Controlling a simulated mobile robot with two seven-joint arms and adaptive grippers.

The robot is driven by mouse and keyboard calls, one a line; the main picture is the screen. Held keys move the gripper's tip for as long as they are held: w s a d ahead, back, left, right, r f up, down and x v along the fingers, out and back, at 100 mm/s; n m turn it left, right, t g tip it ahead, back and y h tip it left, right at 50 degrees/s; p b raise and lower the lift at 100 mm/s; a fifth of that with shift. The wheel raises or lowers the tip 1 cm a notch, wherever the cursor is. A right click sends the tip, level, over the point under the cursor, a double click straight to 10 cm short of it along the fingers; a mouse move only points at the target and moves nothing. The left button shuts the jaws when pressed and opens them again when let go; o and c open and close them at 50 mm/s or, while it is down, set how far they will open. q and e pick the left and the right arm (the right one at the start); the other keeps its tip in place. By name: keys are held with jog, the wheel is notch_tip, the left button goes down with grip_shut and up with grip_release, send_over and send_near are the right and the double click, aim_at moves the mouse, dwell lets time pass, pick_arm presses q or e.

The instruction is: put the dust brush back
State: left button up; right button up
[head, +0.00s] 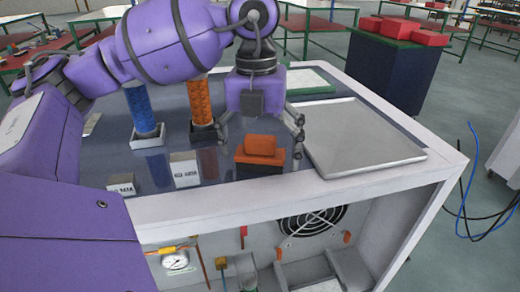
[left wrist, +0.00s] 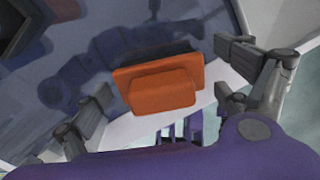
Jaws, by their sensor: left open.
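The dust brush appears to be the orange block with a dark base (head: 262,150), standing on the dark top of the white cabinet near its front edge. It also shows in the left wrist view as an orange block (left wrist: 160,88). My left gripper (head: 261,143) points down over it, fingers spread on either side of it. In the left wrist view the fingers (left wrist: 165,112) stand apart from the block, with a gap on both sides. The brush's bristles are not clearly visible. My right gripper is not in view.
A grey metal tray (head: 362,140) lies right of the brush. A blue cylinder (head: 140,108) and an orange cylinder (head: 201,102) stand in holders behind to the left. Small white labelled blocks (head: 185,170) stand at the left. The cabinet's front is open, showing a fan (head: 312,220) and gauge (head: 175,261).

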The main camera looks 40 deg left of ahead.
aim_at(258, 137)
pick_arm(q)
jog(key=shift+r, duration=0.1)
jog(key=r+p, duration=0.1)
jog(key=r, duration=1.1)
jog(key=shift+a+r, duration=0.1)
jog(key=shift+a, duration=0.1)
